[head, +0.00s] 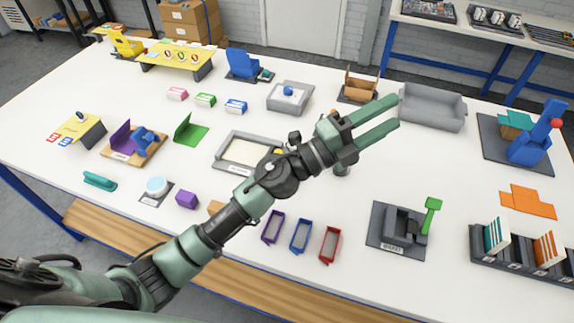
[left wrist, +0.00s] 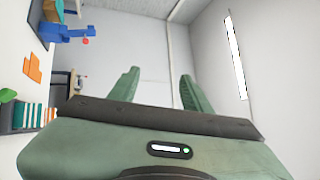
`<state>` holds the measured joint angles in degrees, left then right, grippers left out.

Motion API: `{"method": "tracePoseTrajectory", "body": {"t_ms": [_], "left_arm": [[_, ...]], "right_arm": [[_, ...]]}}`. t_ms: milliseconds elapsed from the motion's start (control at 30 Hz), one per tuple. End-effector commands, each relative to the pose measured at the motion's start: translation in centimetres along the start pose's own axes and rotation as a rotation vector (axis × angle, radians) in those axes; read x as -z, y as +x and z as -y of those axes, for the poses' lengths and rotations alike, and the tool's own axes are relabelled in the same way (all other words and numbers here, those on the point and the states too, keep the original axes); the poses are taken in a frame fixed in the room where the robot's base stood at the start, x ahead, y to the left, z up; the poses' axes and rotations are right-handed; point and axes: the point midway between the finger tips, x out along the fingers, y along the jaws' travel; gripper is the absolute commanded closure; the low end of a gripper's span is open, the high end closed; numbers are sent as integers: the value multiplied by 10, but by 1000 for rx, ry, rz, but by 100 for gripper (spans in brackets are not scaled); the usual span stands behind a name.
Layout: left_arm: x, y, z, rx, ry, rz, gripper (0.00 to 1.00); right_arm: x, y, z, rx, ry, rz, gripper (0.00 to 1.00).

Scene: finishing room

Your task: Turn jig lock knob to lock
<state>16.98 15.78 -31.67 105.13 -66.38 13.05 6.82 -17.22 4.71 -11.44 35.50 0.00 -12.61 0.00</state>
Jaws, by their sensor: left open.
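My left gripper (head: 390,113) is open and empty, raised above the table with its fingers pointing to the upper right; its two fingers also show apart in the left wrist view (left wrist: 160,76). No part is plainly readable as the jig lock knob. A sloped yellow panel (head: 72,128) at the left carries a small knob (head: 81,116) and red and blue labels. A grey framed fixture (head: 226,158) with a beige inside lies behind my left arm, which hides part of it and most of a yellow part. A grey fixture (head: 385,243) with a green upright handle (head: 431,212) stands at the front right.
The white table (head: 458,170) is crowded. A grey tray (head: 432,105) lies beyond my gripper. A blue fixture (head: 530,146) and a rack (head: 510,262) are at the right. Purple, blue (head: 301,234) and red open frames stand near the front edge.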

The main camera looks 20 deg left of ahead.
Motion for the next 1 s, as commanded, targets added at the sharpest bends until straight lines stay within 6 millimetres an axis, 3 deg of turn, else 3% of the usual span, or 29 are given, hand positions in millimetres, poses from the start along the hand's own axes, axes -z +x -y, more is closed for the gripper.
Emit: {"method": "tracePoseTrajectory", "body": {"t_ms": [33, 100, 167, 267, 367, 500, 633, 800, 1000], "left_arm": [[19, 12, -14, -67, 118, -150, 51], [41, 15, -45, -190, 267, -355, 51], [48, 8, -76, -323, 391, -516, 51], [29, -24, -127, -599, 566, -747, 51], [-19, -69, -157, -916, 694, -909, 51], [-96, -130, -155, -1328, 772, -1011, 51], [-142, -168, -134, -1587, 777, -1027, 51], [-163, -188, -123, -1714, 763, -1025, 51], [-162, -197, -148, -1716, 757, -1028, 51]], "right_arm": [[1, 0, 0, 0, 0, -2, 53], [2, 0, 0, 0, 0, -3, 53], [2, 0, 0, 0, 0, -3, 53], [2, 0, 0, 0, 0, -3, 53], [2, 0, 0, 0, 0, -3, 53], [2, 0, 0, 0, 0, -3, 53], [2, 0, 1, 1, 0, -3, 53], [2, -3, 2, 3, 1, -3, 53], [4, -16, 3, 4, 1, -3, 53]]}}
